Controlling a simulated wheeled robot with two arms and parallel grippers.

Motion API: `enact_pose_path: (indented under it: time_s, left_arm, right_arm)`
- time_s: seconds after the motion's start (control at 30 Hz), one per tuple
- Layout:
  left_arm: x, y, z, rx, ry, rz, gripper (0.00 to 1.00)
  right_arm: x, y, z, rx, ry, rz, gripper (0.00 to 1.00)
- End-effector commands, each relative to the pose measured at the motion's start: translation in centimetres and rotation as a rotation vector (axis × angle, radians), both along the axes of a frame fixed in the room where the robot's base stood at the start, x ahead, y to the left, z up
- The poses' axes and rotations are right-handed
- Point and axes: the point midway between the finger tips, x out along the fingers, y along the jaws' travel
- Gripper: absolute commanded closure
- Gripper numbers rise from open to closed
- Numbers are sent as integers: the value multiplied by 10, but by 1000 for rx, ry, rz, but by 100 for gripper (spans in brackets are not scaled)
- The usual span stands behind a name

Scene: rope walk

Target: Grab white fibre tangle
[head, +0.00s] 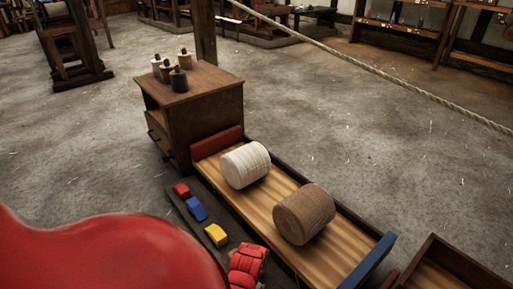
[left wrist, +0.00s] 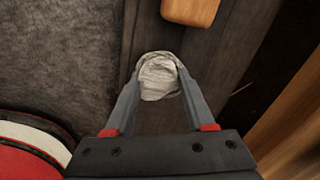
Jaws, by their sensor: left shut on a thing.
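The white fibre tangle (left wrist: 158,78) is a pale, crumpled lump in the left wrist view. It sits between the fingertips of my left gripper (left wrist: 160,88), which is shut on it, above a dark wooden board (left wrist: 150,30). I cannot tell whether the tangle touches the board. The tangle and my left fingertips cannot be made out in the head view. My right gripper is in neither view.
Red (head: 181,190), blue (head: 196,208) and yellow (head: 215,235) blocks lie along the dark board. Beside it, a long wooden tray (head: 262,220) holds a white roll (head: 246,165) and a brown roll (head: 304,214). A cabinet (head: 205,120) stands behind. A rope (head: 400,88) crosses the upper right.

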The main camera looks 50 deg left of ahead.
Motion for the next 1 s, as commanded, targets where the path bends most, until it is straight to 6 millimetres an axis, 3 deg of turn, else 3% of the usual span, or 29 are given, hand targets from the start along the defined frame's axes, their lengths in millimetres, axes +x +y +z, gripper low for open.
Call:
enact_pose_path:
  time_s: [0.1, 0.37, 0.7, 1.0]
  left_arm:
    - [0, 0, 0, 0, 0, 0, 98]
    - [0, 0, 2, 0, 0, 0, 98]
    - [0, 0, 44, 1, 0, -1, 98]
    - [-40, -68, 47, -3, 4, -6, 98]
  right_arm:
    - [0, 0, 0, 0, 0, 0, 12]
    - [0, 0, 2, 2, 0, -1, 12]
    - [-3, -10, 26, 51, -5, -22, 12]
    - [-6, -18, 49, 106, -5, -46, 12]
